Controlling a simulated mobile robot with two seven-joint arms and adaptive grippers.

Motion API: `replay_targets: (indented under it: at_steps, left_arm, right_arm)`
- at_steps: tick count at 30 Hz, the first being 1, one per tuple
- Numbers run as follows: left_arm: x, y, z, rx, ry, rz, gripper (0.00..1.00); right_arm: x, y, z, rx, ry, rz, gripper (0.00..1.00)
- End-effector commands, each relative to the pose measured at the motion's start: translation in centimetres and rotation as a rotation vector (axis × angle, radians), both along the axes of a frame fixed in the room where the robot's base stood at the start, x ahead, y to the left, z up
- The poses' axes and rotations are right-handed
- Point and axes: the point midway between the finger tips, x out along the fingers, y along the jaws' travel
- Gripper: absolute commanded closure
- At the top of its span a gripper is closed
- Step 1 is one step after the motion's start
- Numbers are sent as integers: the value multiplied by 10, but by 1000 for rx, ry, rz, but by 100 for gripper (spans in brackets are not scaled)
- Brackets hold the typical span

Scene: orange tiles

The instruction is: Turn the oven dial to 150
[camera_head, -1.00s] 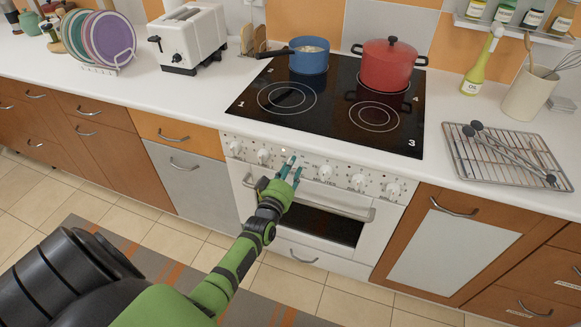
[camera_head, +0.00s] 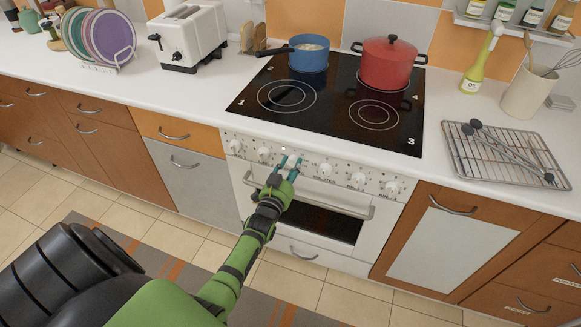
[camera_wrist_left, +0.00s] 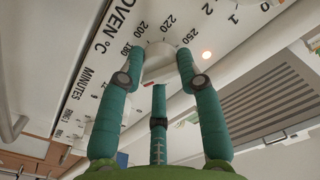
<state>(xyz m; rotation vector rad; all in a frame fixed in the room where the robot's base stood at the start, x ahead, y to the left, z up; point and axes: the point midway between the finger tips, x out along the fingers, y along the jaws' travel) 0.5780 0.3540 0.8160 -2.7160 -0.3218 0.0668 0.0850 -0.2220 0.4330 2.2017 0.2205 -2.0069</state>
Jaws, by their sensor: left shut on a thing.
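The white oven (camera_head: 350,235) has a sloped front panel with a row of white dials. My left gripper (camera_head: 291,162) is at the third dial from the left. The panel there reads "OVEN °C", with 180, 200, 220 and 250 visible around the dial. Lower numbers, including 150, cannot be made out, and I cannot tell where the dial points. My right gripper is not in view.
The oven's handle bar (camera_head: 349,212) runs below the dials, close to my left gripper. Above is the black cooktop (camera_head: 335,110) with a blue pot (camera_head: 309,60) and a red pot (camera_head: 386,68). A wire rack (camera_head: 478,165) lies on the right counter.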

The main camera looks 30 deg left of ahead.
Motion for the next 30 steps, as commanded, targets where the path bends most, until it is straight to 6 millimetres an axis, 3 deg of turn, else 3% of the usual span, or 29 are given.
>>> replay_targets:
  at_steps: [9,24,25,26,30]
  left_arm:
    - [1,1,2,99,20,1,97]
    - [1,1,2,114,24,1,97]
    - [1,1,2,113,23,1,53]
    - [1,1,2,113,23,1,41]
    - [0,1,1,112,24,1,41]
  right_arm:
    - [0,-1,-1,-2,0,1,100]
    - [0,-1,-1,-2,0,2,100]
    - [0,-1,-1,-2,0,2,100]
    - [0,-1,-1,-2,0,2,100]
    - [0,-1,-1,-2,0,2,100]
